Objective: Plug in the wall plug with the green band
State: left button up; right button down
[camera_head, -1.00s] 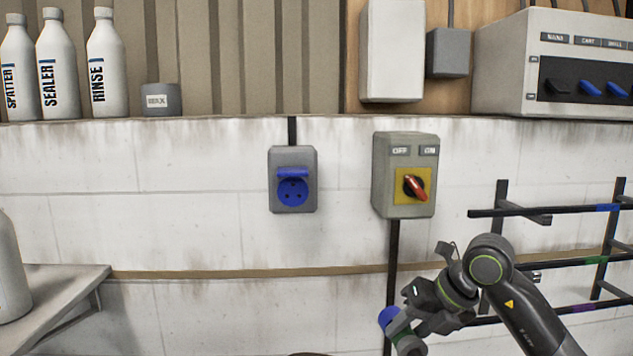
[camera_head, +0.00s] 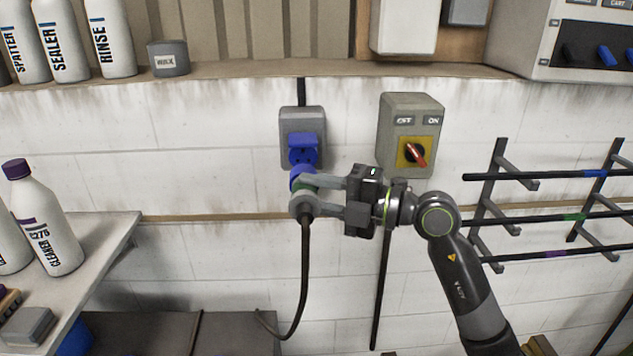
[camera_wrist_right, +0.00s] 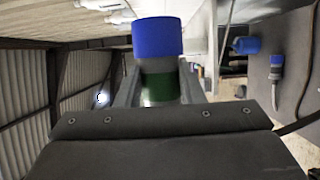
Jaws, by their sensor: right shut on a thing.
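The wall plug with the green band has a blue front end (camera_head: 301,176), a grey rear body and a dark cable hanging down. My right gripper (camera_head: 318,190) is shut on it; the right wrist view shows the plug (camera_wrist_right: 158,40) with its green band between the fingers. The blue and grey wall socket (camera_head: 303,125) is on the wall just above the plug, its blue lid raised. In the head view the plug overlaps the area just under the socket face; I cannot tell the exact gap. My left gripper is not in view.
A grey switch box (camera_head: 410,135) with a red knob is on the wall to the right of the socket. A black rack (camera_head: 545,218) with coloured bands is farther right. A shelf (camera_head: 85,270) with bottles is at left.

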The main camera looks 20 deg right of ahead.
aim_at(314, 171)
jog(key=w+b, duration=0.1)
jog(key=w, duration=0.1)
jog(key=w+d+b, duration=0.1)
jog(key=w+b, duration=0.1)
jog(key=shift+w+f, duration=0.2)
jog(key=shift+w, duration=0.05)
jog(key=shift+w+d+r+b, duration=0.1)
jog(key=shift+w+b, duration=0.2)
jog(key=shift+w, duration=0.3)
jog(key=shift+w+d+r+b, duration=0.1)
jog(key=shift+w+b, duration=0.15)
jog(key=shift+w, duration=0.3)
jog(key=shift+p, duration=0.6)
jog(key=shift+w+d+p, duration=0.1)
jog(key=shift+w+p, duration=0.3)
jog(key=shift+p, duration=0.35)
dwell(0.8)
jog(key=shift+p, duration=0.4)
dwell(0.6)
jog(key=shift+s, duration=0.2)
jog(key=shift+p, duration=0.55)
jog(key=shift+w, duration=0.25)
dwell(0.6)
